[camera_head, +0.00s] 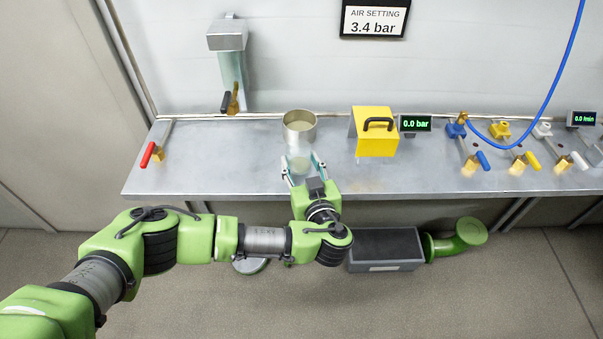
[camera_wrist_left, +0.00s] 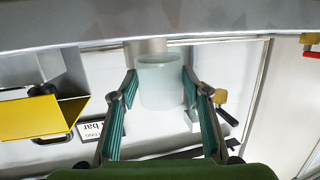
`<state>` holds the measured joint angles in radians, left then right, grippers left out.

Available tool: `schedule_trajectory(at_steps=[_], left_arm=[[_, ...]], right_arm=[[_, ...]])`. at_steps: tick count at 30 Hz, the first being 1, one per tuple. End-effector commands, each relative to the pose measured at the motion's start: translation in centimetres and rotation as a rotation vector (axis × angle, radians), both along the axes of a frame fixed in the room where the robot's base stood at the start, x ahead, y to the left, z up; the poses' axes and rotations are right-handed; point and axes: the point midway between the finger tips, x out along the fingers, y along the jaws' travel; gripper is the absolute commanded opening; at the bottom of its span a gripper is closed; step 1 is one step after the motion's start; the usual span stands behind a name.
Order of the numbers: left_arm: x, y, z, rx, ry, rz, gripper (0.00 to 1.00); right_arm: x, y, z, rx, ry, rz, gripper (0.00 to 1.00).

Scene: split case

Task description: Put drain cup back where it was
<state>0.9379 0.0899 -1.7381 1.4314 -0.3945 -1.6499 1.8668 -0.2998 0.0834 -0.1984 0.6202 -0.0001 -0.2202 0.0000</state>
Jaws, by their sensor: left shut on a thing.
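A pale translucent cup, which looks like the drain cup (camera_head: 298,161), is at the front of the steel bench (camera_head: 228,165). My left gripper (camera_head: 303,168) is shut on it, with one finger on each side. In the left wrist view the cup (camera_wrist_left: 161,84) sits between the teal-padded fingertips (camera_wrist_left: 160,82). A round metal container (camera_head: 299,131) with an open top stands directly behind the cup. I cannot tell whether the cup touches this container or the bench. My right gripper is not in view.
A yellow box (camera_head: 376,143) with a black handle stands right of the container, beside a 0.0 bar display (camera_head: 415,124). Valves with coloured handles line the right. A red-handled valve (camera_head: 148,153) is at the left. A clear cylinder (camera_head: 233,72) hangs on the wall. Bench left of the cup is clear.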

Motion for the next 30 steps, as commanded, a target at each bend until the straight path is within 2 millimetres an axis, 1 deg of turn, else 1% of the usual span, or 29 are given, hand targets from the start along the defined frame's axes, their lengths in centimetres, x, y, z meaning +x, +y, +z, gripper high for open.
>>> schedule_trajectory(at_steps=[1,3,12,16,17,18,19,27,30], left_arm=[[0.0,-0.2,-1.1,0.003,-0.002,-0.004,0.15],[0.0,-0.2,-1.7,0.002,-0.002,-0.003,0.15],[-0.1,-0.1,-1.9,0.000,0.000,-0.001,0.15],[-0.1,-0.1,-2.4,-0.002,0.002,-0.001,0.15],[-0.1,-0.1,-2.3,-0.001,0.002,-0.001,0.48],[-0.1,-0.2,-2.2,-0.001,0.002,-0.002,0.59],[-0.1,-0.1,-2.2,-0.001,0.002,-0.002,0.60],[-0.1,-0.1,-2.2,-0.001,0.001,-0.002,0.60],[-0.1,-0.2,-1.9,0.000,0.000,-0.002,0.60]], right_arm=[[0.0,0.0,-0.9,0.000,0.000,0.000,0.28],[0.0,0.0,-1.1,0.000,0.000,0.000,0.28],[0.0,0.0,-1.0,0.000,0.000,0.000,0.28],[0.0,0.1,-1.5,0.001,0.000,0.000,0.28],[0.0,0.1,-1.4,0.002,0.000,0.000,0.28],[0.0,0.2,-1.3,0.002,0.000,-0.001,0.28],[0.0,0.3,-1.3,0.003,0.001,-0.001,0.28],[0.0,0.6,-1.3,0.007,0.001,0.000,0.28],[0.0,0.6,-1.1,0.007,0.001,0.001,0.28]])
